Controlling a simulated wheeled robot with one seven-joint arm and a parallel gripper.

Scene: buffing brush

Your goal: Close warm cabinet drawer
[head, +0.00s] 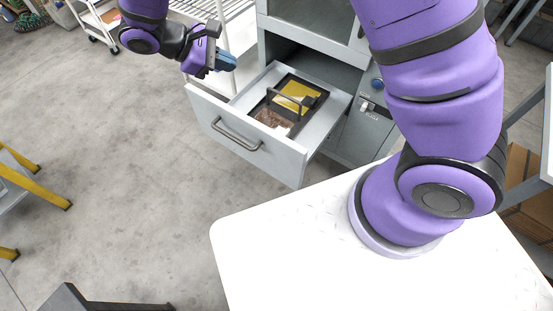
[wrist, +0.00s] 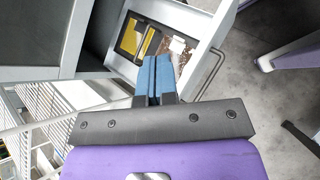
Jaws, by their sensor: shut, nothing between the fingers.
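The warm cabinet drawer (head: 205,115) is pulled out from the grey cabinet (head: 340,60) in the head view. Its front carries a curved bar handle (head: 237,134). Inside lies a dark tray-like holder (head: 302,85) with a yellow piece and a brown speckled piece. My gripper (head: 226,63) is shut and empty, above and beside the drawer's left rear side. In the wrist view the blue fingertips (wrist: 157,62) are together, in front of the drawer (wrist: 208,48), with the handle (wrist: 212,73) to their right. I cannot tell whether the fingers touch the drawer.
A white wire rack (head: 225,12) stands left of the cabinet, close to my gripper. Yellow-legged furniture (head: 38,184) is at the far left. A cardboard box (head: 525,175) sits at the right. The concrete floor (head: 120,150) before the drawer front is clear.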

